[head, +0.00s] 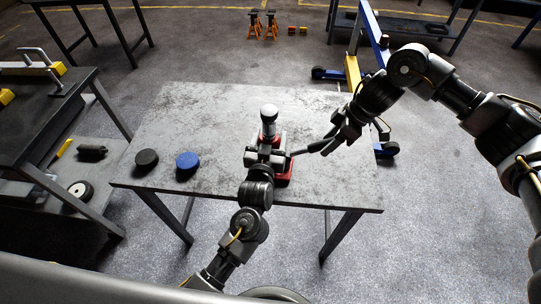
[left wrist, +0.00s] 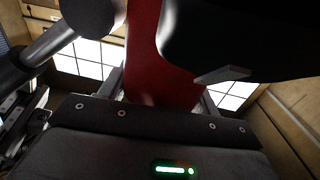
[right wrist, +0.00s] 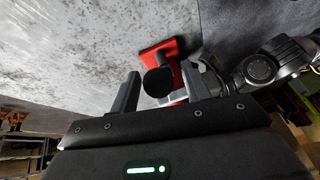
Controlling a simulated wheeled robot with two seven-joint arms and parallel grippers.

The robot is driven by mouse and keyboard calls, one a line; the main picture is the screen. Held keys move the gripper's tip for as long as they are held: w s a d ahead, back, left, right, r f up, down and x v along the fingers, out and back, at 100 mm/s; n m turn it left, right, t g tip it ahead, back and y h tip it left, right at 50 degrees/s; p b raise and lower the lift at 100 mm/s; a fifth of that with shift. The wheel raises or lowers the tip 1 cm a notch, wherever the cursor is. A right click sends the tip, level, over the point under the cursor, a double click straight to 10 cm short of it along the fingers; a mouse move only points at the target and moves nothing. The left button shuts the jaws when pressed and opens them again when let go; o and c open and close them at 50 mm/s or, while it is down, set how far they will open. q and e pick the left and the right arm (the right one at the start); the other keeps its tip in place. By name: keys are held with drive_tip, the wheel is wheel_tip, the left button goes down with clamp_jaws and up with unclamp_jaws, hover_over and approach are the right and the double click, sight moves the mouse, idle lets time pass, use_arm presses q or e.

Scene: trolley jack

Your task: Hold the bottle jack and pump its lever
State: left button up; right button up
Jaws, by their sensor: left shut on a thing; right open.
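The bottle jack stands on the worktable, with a red base (head: 285,172) and a pale round top (head: 268,111). My left gripper (head: 264,156) is shut on the jack's body, coming from the table's front edge. In the left wrist view the red jack body (left wrist: 148,50) fills the space between the fingers. The dark lever (head: 302,152) sticks out to the right of the jack. My right gripper (head: 328,142) is open at the lever's outer end. In the right wrist view the lever's round black end (right wrist: 158,82) shows between the spread fingers; contact cannot be told.
A black puck (head: 146,159) and a blue puck (head: 187,160) lie on the worktable (head: 200,115), left of the jack. A dark side bench (head: 40,110) stands at the left. Orange jack stands (head: 254,25) are on the floor behind. The table's back left is clear.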

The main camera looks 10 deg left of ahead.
drive_tip(key=v, duration=1)
drive_tip(key=shift+r, duration=0.25)
drive_tip(key=shift+d, duration=0.1)
drive_tip(key=shift+s+a+f+m, duration=0.15)
drive_tip(key=shift+a+f+m, duration=1)
drive_tip(key=shift+m, duration=4.85)
drive_tip(key=shift+s+a+f+m, duration=0.25)
drive_tip(key=shift+f+m, duration=1.8)
drive_tip(key=shift+m, duration=3.95)
drive_tip(key=shift+s+a+f+m, duration=0.1)
drive_tip(key=shift+a+f+m, duration=1.1)
drive_tip(key=shift+m, duration=4.8)
